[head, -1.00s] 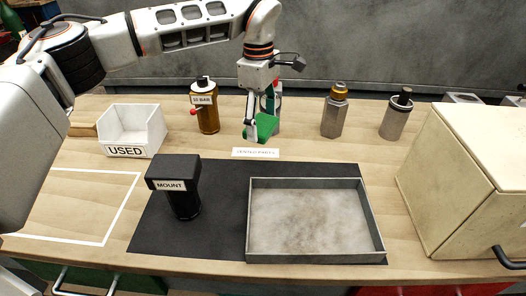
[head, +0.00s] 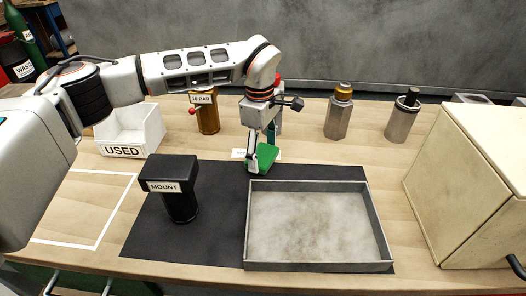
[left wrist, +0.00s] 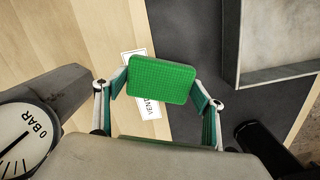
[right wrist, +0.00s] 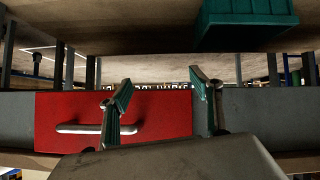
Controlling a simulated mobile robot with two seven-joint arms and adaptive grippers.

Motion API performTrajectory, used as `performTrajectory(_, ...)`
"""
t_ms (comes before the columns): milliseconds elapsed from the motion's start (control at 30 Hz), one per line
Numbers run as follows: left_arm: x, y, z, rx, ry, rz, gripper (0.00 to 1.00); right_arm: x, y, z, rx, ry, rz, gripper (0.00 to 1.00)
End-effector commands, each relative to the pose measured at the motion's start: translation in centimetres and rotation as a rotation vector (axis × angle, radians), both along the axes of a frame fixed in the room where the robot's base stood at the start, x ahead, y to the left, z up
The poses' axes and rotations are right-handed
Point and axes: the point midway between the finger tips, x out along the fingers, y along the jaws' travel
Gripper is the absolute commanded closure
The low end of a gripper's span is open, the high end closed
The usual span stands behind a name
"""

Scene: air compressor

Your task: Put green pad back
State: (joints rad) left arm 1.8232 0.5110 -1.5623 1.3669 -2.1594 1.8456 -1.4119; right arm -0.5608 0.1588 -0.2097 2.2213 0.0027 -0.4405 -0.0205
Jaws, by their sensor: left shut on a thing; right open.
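The green pad (head: 265,157) is a small flat textured block at the back edge of the black mat. It also shows from above in the left wrist view (left wrist: 161,79). My left gripper (head: 256,160) is shut on it, with one finger at each side of the pad. The pad is above a white label (left wrist: 137,62) that it partly covers. My right gripper (right wrist: 165,95) is open and empty, facing a red drawer front (right wrist: 75,117) in the right wrist view. It is not in the head view.
A grey tray (head: 318,266) lies on the black mat (head: 220,238), right of the black MOUNT piece (head: 180,205). A white USED bin (head: 122,152), a brown 10 BAR bottle (head: 207,121) and two metal bottles (head: 338,118) stand behind. A cream box (head: 455,205) is at right.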

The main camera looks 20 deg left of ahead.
Motion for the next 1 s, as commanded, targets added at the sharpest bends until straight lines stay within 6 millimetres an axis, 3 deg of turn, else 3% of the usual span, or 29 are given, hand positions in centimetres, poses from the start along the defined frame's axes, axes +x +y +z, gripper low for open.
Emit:
performTrajectory(133,0.0,0.0,-0.2,0.0,0.001,0.0,0.48,0.2,0.0,0.3,0.001,-0.007,-0.001,0.36)
performTrajectory(167,0.0,0.0,-0.2,0.0,0.001,0.001,0.26,0.2,0.0,0.2,0.001,-0.006,-0.001,0.36)
performTrajectory(200,0.0,0.0,-0.2,0.0,0.001,0.0,0.16,0.2,0.0,0.1,0.001,-0.005,0.0,0.36)
performTrajectory(233,0.0,0.0,-0.2,0.0,0.001,0.0,0.15,0.1,0.0,0.1,0.001,-0.004,0.0,0.36)
performTrajectory(633,0.0,0.0,0.3,0.0,-0.001,-0.001,0.15,-0.6,-0.1,-0.8,-0.002,0.017,0.001,0.36)
performTrajectory(1000,0.2,0.2,7.5,0.0,-0.01,0.0,0.15,-0.2,-0.4,0.6,-0.009,-0.002,-0.003,0.36)
